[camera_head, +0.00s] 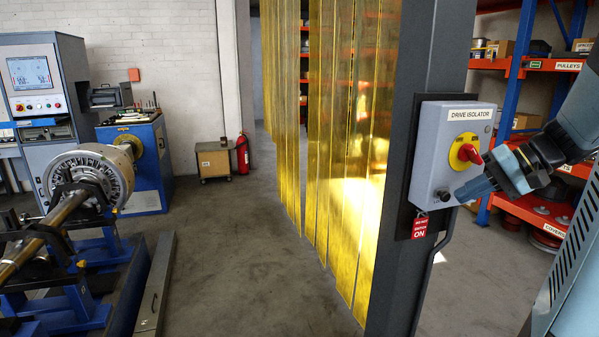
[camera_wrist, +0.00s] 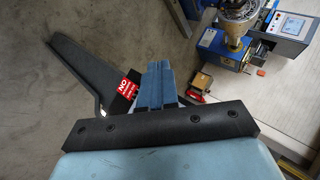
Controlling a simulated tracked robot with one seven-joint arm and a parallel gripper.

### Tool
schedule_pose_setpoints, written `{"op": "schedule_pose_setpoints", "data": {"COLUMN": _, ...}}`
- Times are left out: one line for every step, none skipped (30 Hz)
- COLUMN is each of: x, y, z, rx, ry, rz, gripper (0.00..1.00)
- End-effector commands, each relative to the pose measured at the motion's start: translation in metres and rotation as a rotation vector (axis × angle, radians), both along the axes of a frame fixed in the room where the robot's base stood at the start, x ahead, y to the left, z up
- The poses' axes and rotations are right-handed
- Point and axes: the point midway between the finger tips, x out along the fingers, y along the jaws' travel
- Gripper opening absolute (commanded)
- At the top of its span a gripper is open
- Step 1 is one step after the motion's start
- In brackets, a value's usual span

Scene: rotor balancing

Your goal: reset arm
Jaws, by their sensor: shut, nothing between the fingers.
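The grey drive isolator box (camera_head: 432,150) is mounted on a dark upright post (camera_head: 420,60). It has a red rotary handle on a yellow disc (camera_head: 464,150) and a small black button (camera_head: 443,196) low on its front. My gripper (camera_head: 462,193) is shut and empty, its tips pointing left at the lower front of the box near the button. I cannot tell whether the tips touch it. In the wrist view my shut blue fingers (camera_wrist: 160,82) show beside a red tag (camera_wrist: 128,88). The box face is not clear there.
Yellow strip curtains (camera_head: 330,130) hang left of the post. A rotor on a blue balancing stand (camera_head: 85,185) stands at left, with a control cabinet (camera_head: 40,85) behind. Orange shelving (camera_head: 520,70) is at right, behind my arm. The floor in the middle is clear.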

Motion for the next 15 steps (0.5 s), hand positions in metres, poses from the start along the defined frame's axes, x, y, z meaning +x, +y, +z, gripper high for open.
{"op": "schedule_pose_setpoints", "data": {"x": -0.009, "y": 0.019, "z": 0.001, "rx": -0.049, "ry": 0.021, "rz": 0.028, "gripper": 0.00}}
{"op": "schedule_pose_setpoints", "data": {"x": -0.014, "y": 0.027, "z": 0.000, "rx": -0.078, "ry": 0.035, "rz": 0.037, "gripper": 0.00}}
{"op": "schedule_pose_setpoints", "data": {"x": -0.020, "y": 0.038, "z": -0.002, "rx": -0.119, "ry": 0.052, "rz": 0.050, "gripper": 0.00}}
{"op": "schedule_pose_setpoints", "data": {"x": -0.026, "y": 0.045, "z": -0.003, "rx": -0.148, "ry": 0.064, "rz": 0.058, "gripper": 0.00}}
{"op": "schedule_pose_setpoints", "data": {"x": -0.031, "y": 0.052, "z": -0.003, "rx": -0.178, "ry": 0.072, "rz": 0.065, "gripper": 0.00}}
{"op": "schedule_pose_setpoints", "data": {"x": -0.038, "y": 0.061, "z": -0.004, "rx": -0.219, "ry": 0.082, "rz": 0.075, "gripper": 0.00}}
{"op": "schedule_pose_setpoints", "data": {"x": -0.043, "y": 0.066, "z": -0.005, "rx": -0.252, "ry": 0.087, "rz": 0.080, "gripper": 0.00}}
{"op": "schedule_pose_setpoints", "data": {"x": -0.049, "y": 0.072, "z": -0.006, "rx": -0.283, "ry": 0.091, "rz": 0.086, "gripper": 0.00}}
{"op": "schedule_pose_setpoints", "data": {"x": -0.056, "y": 0.079, "z": -0.007, "rx": -0.325, "ry": 0.094, "rz": 0.093, "gripper": 0.00}}
{"op": "schedule_pose_setpoints", "data": {"x": -0.061, "y": 0.084, "z": -0.008, "rx": -0.358, "ry": 0.092, "rz": 0.097, "gripper": 0.00}}
{"op": "schedule_pose_setpoints", "data": {"x": -0.066, "y": 0.088, "z": -0.008, "rx": -0.389, "ry": 0.089, "rz": 0.100, "gripper": 0.00}}
{"op": "schedule_pose_setpoints", "data": {"x": -0.073, "y": 0.093, "z": -0.009, "rx": -0.430, "ry": 0.083, "rz": 0.103, "gripper": 0.00}}
{"op": "schedule_pose_setpoints", "data": {"x": -0.078, "y": 0.097, "z": -0.010, "rx": -0.461, "ry": 0.078, "rz": 0.106, "gripper": 0.00}}
{"op": "schedule_pose_setpoints", "data": {"x": -0.082, "y": 0.100, "z": -0.010, "rx": -0.492, "ry": 0.069, "rz": 0.104, "gripper": 0.00}}
{"op": "schedule_pose_setpoints", "data": {"x": -0.089, "y": 0.104, "z": -0.010, "rx": -0.532, "ry": 0.056, "rz": 0.107, "gripper": 0.00}}
